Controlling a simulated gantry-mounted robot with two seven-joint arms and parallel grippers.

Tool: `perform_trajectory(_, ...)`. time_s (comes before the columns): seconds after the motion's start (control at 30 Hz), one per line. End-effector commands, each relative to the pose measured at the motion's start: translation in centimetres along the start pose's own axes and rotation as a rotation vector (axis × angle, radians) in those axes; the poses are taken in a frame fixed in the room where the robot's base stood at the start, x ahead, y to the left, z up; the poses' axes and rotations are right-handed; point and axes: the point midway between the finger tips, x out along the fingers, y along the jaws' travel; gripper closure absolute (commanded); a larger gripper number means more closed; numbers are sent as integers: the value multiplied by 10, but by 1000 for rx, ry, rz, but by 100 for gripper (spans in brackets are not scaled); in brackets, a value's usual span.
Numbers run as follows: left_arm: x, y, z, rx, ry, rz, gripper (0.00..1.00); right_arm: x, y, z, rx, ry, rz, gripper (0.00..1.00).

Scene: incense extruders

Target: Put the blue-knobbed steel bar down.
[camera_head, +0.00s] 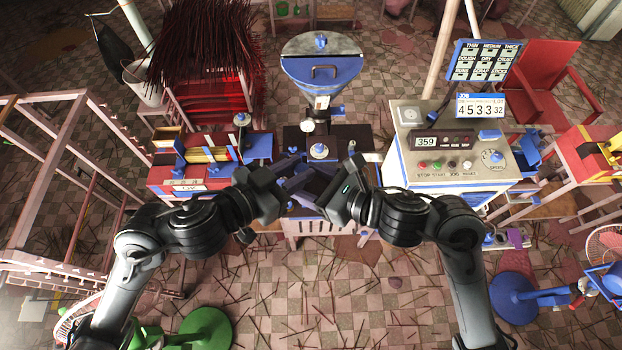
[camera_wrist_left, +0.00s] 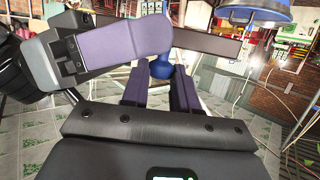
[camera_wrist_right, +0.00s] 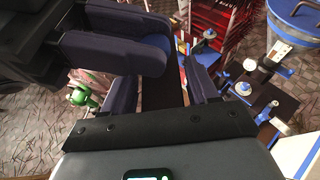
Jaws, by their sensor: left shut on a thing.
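The blue-knobbed steel bar (camera_wrist_left: 215,44) shows dark in the left wrist view, running across beyond my fingers. Its blue knob (camera_wrist_left: 160,66) sits between the fingers of my left gripper (camera_wrist_left: 168,80), which is shut on it. In the right wrist view the dark bar (camera_wrist_right: 162,92) runs lengthwise between the parted fingers of my right gripper (camera_wrist_right: 168,88). In the head view my left gripper (camera_head: 297,176) and right gripper (camera_head: 340,186) are close together at the front of the central machine. There the bar is mostly hidden by the grippers.
The central extruder has a blue-rimmed hopper (camera_head: 321,68). A control console (camera_head: 455,150) stands close on the right. A red table (camera_head: 170,176) with a blue tray stands on the left. The floor (camera_head: 330,290) in front is open, strewn with sticks.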

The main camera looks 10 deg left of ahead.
Motion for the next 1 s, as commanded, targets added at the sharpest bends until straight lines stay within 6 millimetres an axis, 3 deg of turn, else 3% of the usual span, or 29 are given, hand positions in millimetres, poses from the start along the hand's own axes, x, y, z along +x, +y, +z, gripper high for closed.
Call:
perform_trajectory(0.03,0,0,-2,0,5,0,100,0,0,0,0,0,0,49)
perform_trajectory(0.37,0,0,-2,0,5,0,100,0,0,0,0,0,1,100)
perform_trajectory(0.47,0,0,-2,0,5,-1,100,0,0,0,0,0,1,100)
perform_trajectory(0.5,0,0,-2,0,5,-1,65,-1,0,3,-1,-5,1,100)
perform_trajectory(0.67,0,0,-2,0,3,0,42,-1,0,2,-1,-5,0,100)
perform_trajectory(1.0,0,0,-2,1,1,0,42,-1,0,2,0,-5,-1,100)
